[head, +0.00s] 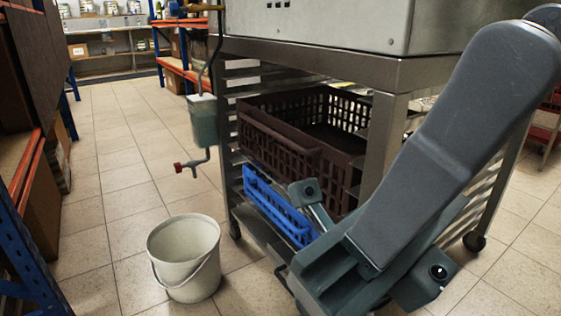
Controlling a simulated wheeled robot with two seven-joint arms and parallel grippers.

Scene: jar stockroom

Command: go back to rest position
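A dark grey arm link of mine comes in from the upper right and slants down across the right half of the head view. It ends in grey-green joint parts low in the picture, in front of the metal rack (386,140). I can make out no gripper fingers on it. My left arm and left gripper do not show. Nothing held can be seen. The arm hides the right part of the rack and part of its lower shelves.
A dark brown crate (283,150) and a blue crate (268,205) sit on the rack's shelves. A pale bucket (184,258) stands on the floor to its left, below a red-handled tap (190,166). A blue-orange shelf (30,190) borders the left. The tiled aisle between is clear.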

